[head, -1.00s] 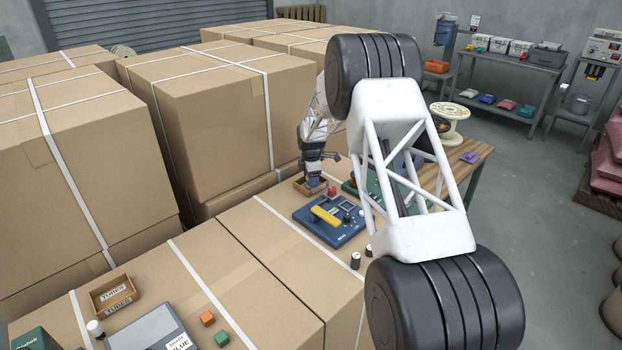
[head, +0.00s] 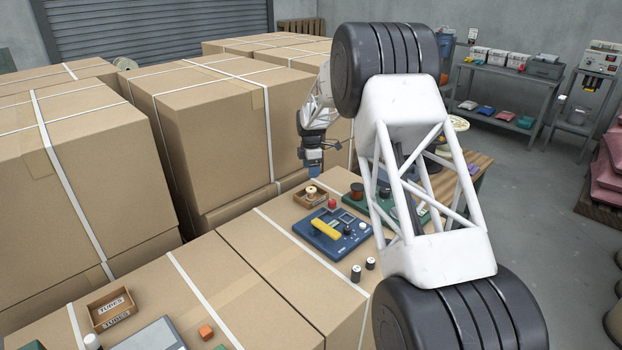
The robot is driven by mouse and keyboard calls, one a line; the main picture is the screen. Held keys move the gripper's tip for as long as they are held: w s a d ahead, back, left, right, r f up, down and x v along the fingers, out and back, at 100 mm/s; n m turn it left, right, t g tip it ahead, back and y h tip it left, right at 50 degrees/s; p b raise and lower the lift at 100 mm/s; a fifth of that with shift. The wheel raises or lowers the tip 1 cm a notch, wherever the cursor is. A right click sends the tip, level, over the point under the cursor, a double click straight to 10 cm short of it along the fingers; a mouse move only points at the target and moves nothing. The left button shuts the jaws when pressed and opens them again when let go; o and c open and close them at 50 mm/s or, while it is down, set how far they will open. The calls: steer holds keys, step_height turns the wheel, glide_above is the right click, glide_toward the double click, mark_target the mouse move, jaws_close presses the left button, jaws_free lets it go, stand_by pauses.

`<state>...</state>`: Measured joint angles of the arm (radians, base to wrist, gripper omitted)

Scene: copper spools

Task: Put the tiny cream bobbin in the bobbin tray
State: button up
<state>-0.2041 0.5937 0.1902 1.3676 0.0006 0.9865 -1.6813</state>
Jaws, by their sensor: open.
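A small wooden tray (head: 300,202) sits on the cardboard box top, left of a blue panel. A tiny cream bobbin (head: 311,191) with a tan winding stands upright inside the tray. My gripper (head: 314,175) is open, just above the bobbin and apart from it. The fingers are small in the picture and point down.
A blue panel with a yellow bar (head: 326,229) and a red knob stands right of the tray. A green board with a dark copper spool (head: 357,190) lies beyond it. Tall cardboard boxes (head: 225,125) rise on the left.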

steer(key=shift+r, duration=1.5)
steer(key=s+d+r+m, duration=0.3)
steer(key=s+d+r, duration=0.3)
steer(key=s, duration=0.4)
steer(key=s+d+r+m+t, duration=0.1)
steer(key=s+d+r+m, duration=0.25)
steer(key=s+r, duration=0.6)
steer(key=s+d+r+m, duration=0.4)
steer(key=s+r, duration=0.2)
steer(key=s, duration=0.5)
steer(key=s+d+f+m, duration=0.1)
steer(key=s+d+m, duration=0.1)
steer(key=s, duration=1.1)
steer(key=s+d+f+m+t, duration=0.1)
steer(key=s+d+m, duration=0.2)
steer(key=s, duration=1)
steer(key=s+d+f+m, duration=0.1)
steer(key=s+m, duration=0.5)
steer(key=s, duration=0.7)
steer(key=shift+d+f+t, duration=0.3)
steer(key=shift+d, duration=0.4)
